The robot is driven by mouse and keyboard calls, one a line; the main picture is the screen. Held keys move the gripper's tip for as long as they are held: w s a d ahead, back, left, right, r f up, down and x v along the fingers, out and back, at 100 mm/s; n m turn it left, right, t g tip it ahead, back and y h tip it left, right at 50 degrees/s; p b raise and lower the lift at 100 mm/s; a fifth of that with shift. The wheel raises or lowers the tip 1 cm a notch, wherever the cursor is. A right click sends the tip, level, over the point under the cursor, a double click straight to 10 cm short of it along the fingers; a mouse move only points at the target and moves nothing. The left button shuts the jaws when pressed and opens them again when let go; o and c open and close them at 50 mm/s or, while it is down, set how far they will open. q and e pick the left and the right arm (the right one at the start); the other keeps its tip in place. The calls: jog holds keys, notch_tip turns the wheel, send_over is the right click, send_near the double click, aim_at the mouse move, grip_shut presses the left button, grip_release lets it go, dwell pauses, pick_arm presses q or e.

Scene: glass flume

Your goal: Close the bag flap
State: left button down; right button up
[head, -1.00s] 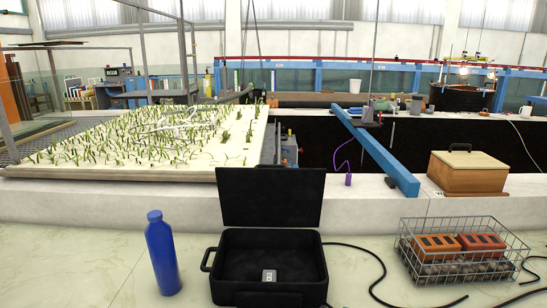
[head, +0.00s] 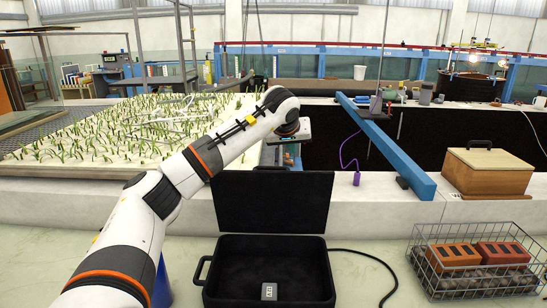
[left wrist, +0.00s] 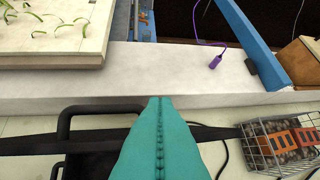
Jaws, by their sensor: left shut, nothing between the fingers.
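The black bag (head: 222,285) stands open on the pale surface, its flap (head: 273,203) raised upright at the back. A small grey object (head: 269,291) lies inside. My left gripper (head: 290,139) is above the flap's top edge, towards its right part. In the left wrist view its teal fingers (left wrist: 160,100) are shut with nothing between them. They hide the middle of the flap, whose top edge shows as a dark band (left wrist: 60,143) across that view. I cannot tell whether the fingers touch the flap. My right gripper is not in view.
A blue bottle (head: 162,285) stands left of the bag, mostly hidden by my left arm. A wire basket (head: 418,262) with orange bricks (head: 453,257) is at the right. A black cable (head: 375,256) lies between. A white ledge (head: 385,207) runs behind the flap.

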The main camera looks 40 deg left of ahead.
pick_arm(q)
jog(key=s+a+r+g+y, duration=0.1)
jog(key=s+a+r+y, duration=0.15)
jog(key=a, duration=0.25)
jog(key=shift+h, duration=0.25)
jog(key=shift+w+a+f+p, duration=0.3)
jog(key=shift+w+f+p, duration=0.2)
jog(key=shift+f, duration=0.95)
jog(key=shift+w+a+f+p, duration=0.25)
jog(key=shift+w+f+p, duration=0.25)
jog(key=shift+f, duration=0.95)
jog(key=shift+w+a+f+p, duration=0.35)
jog(key=shift+f+p, duration=0.2)
jog(key=shift+f, duration=0.9)
jog(key=shift+d, duration=0.1)
jog(key=shift+s, duration=0.1)
